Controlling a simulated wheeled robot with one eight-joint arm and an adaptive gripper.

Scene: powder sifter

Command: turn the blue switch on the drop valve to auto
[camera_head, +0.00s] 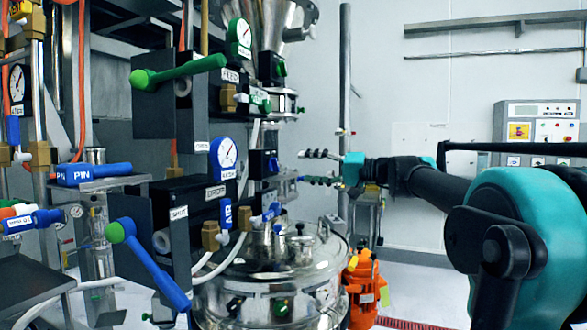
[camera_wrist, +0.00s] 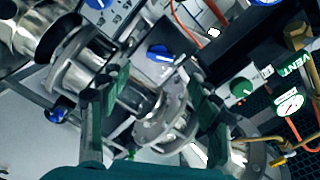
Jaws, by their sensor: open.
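A small dark box with a blue switch (camera_head: 273,164) sits to the right of the black valve block labelled what looks like DROP (camera_head: 215,192). In the wrist view, a blue switch (camera_wrist: 158,52) shows on a grey panel, ahead of and between my fingers; it appears to be the same one. The auto mark is too small to read. My gripper (camera_head: 304,167) is level with the switch, to its right in the head view, and apart from it. Its two fingers (camera_wrist: 162,82) are spread with nothing held between them.
Other blue knobs show at the upper left (camera_wrist: 96,4) and lower left (camera_wrist: 57,115) of the wrist view. A green knob (camera_wrist: 241,88) is at the right. A steel vessel (camera_head: 270,262) stands below my gripper. Blue and green levers stick out at the left. Open floor lies at the right.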

